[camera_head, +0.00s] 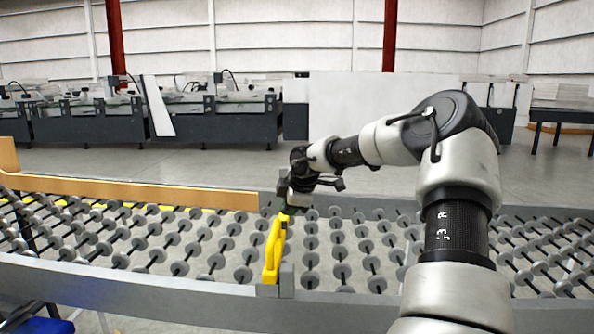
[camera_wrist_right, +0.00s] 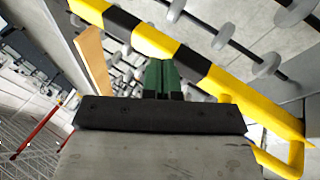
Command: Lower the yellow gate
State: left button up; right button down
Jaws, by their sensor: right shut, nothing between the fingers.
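The yellow gate (camera_head: 274,249) is at the middle of the roller conveyor, running from the near rail back toward the far rail. In the right wrist view it is a yellow and black striped bar (camera_wrist_right: 152,42) slanting from upper left to lower right, with a yellow loop near its lower right end. My right gripper (camera_head: 290,209) is at the gate's far end in the head view. Its green fingers (camera_wrist_right: 162,78) are shut with nothing between them and overlap the bar's edge in the wrist view; I cannot tell whether they touch it. My left gripper is out of view.
The conveyor's grey near rail (camera_head: 150,285) and grey wheels extend on both sides of the gate. An orange-tan guide board (camera_head: 140,192) runs along the far left side. Dark machines (camera_head: 240,118) stand far behind, across open floor.

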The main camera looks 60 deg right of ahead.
pick_arm(q)
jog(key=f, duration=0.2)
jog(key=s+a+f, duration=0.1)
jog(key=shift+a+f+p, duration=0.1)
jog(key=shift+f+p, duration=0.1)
jog(key=shift+p, duration=0.2)
pick_arm(e)
jog(key=a+v, duration=0.1)
jog(key=v, duration=1)
jog(key=shift+s+a, duration=0.15)
jog(key=shift+s, duration=0.1)
jog(key=shift+r, duration=0.15)
